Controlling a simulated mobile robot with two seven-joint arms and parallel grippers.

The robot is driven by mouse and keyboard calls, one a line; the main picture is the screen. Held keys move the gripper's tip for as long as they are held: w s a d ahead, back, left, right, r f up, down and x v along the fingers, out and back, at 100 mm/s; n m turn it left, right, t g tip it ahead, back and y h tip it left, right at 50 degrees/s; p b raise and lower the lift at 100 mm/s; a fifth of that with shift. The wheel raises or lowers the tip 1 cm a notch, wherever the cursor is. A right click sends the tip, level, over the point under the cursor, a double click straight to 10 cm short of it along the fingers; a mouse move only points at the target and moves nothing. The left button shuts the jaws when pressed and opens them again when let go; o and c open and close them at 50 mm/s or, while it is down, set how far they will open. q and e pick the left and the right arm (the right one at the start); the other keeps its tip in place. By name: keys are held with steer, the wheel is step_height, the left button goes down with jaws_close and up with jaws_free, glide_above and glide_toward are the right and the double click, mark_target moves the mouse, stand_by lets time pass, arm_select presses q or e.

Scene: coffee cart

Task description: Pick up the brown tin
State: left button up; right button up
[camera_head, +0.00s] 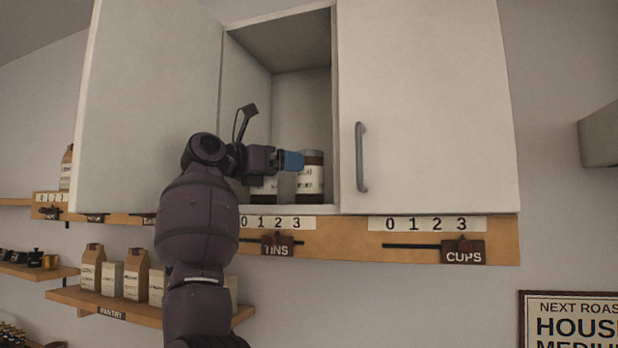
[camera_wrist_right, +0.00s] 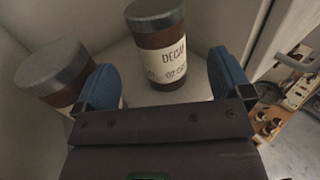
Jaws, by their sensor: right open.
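Two brown tins with grey lids and pale labels stand in the open wall cabinet. One brown tin (camera_head: 310,180) is at the right; the other (camera_head: 264,190) is partly hidden behind my arm. My right gripper (camera_head: 291,160) is at the cabinet opening, its blue fingertip overlapping the right tin's upper left edge. In the right wrist view, my open right gripper (camera_wrist_right: 162,82) faces a brown tin labelled DECAF (camera_wrist_right: 165,62), which stands upright ahead between the fingers' lines. Another brown tin (camera_wrist_right: 52,75) is at the left, outside the left finger. My left gripper is not in view.
The cabinet's left door (camera_head: 140,90) is swung open; the right door (camera_head: 430,110) is shut. A ledge with number strips and a TINS slider (camera_head: 277,245) runs below. Shelves with bags (camera_head: 135,275) are at lower left.

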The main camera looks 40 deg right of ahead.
mark_target(309, 166)
steer(key=d, duration=0.2)
steer(key=d+p, duration=0.1)
steer(key=d, duration=0.2)
steer(key=d+p, duration=0.1)
steer(key=d, duration=0.1)
steer(key=shift+s+d+r, duration=0.15)
steer(key=shift+s+d, duration=0.2)
steer(key=shift+a, duration=0.15)
steer(key=shift+c, duration=1)
steer(key=c, duration=0.9)
